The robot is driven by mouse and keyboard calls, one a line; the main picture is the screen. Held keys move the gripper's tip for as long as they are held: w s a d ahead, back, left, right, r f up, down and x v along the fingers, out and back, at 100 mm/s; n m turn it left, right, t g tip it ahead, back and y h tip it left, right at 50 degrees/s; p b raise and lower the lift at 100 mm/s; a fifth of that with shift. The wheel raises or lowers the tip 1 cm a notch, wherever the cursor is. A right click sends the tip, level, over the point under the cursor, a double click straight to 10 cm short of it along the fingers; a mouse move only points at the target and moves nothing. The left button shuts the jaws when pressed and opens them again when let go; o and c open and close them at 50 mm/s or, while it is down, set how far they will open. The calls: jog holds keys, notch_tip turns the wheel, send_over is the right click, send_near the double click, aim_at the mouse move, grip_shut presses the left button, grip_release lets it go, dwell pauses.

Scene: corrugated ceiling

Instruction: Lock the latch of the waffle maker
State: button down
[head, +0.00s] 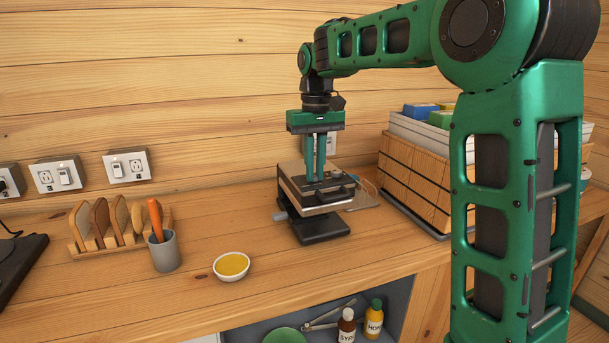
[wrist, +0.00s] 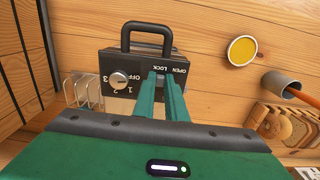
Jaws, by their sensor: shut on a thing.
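The waffle maker (head: 318,226) stands on the counter, a dark appliance with a light metal band and a front handle (head: 337,195). In the wrist view, its top (wrist: 110,62) shows the handle, a round dial marked OFF to 3, and the upside-down words LOCK and OPEN. My gripper (head: 315,180) points straight down at the lid. In the wrist view my gripper (wrist: 161,77) has its green fingers close together beside these words, nearer LOCK. It is shut on the small latch there, which the fingers mostly hide; its exact setting cannot be told.
A wire rack (head: 364,193) and a wooden crate (head: 412,180) stand to the right. A bowl of yellow batter (head: 231,266), a grey cup (head: 165,252) with an orange-handled tool and a bread rack (head: 92,247) are to the left. Counter between bowl and waffle maker is clear.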

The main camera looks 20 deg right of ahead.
jog(key=c, duration=1.8)
grip_release()
jog(key=shift+a, duration=0.3)
jog(key=shift+o, duration=0.2)
jog(key=shift+r, duration=0.1)
notch_tip(320, 180, up, 10)
jog(key=shift+r, duration=0.25)
